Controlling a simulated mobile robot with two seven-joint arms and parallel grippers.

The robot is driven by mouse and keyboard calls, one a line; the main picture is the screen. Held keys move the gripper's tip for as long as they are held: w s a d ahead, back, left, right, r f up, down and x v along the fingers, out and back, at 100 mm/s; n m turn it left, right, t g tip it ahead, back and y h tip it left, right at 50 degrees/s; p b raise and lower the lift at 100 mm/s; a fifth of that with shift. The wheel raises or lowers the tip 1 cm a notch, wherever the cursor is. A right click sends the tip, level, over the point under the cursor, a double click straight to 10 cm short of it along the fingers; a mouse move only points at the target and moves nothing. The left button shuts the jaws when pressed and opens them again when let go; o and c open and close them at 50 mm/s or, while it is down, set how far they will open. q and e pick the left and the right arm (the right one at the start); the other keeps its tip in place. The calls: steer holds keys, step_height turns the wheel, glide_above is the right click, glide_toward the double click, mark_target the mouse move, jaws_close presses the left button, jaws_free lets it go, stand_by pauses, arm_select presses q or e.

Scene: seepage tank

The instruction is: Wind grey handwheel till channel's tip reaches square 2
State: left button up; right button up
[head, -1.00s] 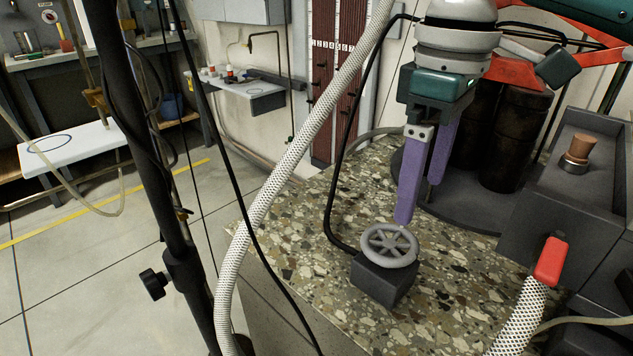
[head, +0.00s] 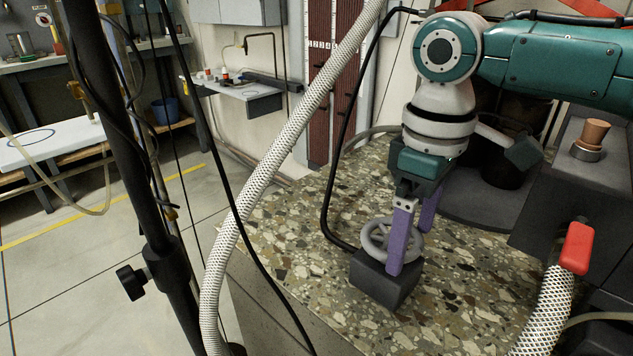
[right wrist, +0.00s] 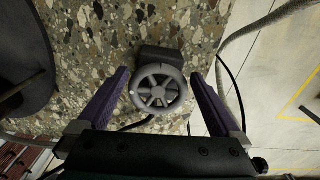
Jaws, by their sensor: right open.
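The grey handwheel (head: 368,241) sits on a small dark box (head: 374,279) on the speckled stone top. In the right wrist view the spoked handwheel (right wrist: 158,89) lies between the two purple fingers, with gaps on both sides. My right gripper (head: 410,252) is open around the handwheel. In the head view its near finger crosses in front of the wheel and hides part of it. The right gripper (right wrist: 158,76) is empty. My left gripper is not in view. I cannot make out a channel, its tip or a clear square 2.
A black cable (head: 329,205) runs to the dark box. A white braided hose (head: 268,160) crosses in front. A red handle (head: 577,248) on another hose stands at the right. A brown panel (head: 322,110) with small white marks is behind.

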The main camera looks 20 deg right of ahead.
steer(key=c, duration=1)
steer(key=shift+r+m+p, duration=0.1)
steer(key=shift+m+p, duration=0.2)
steer(key=shift+p, duration=0.1)
steer(key=shift+c, duration=0.2)
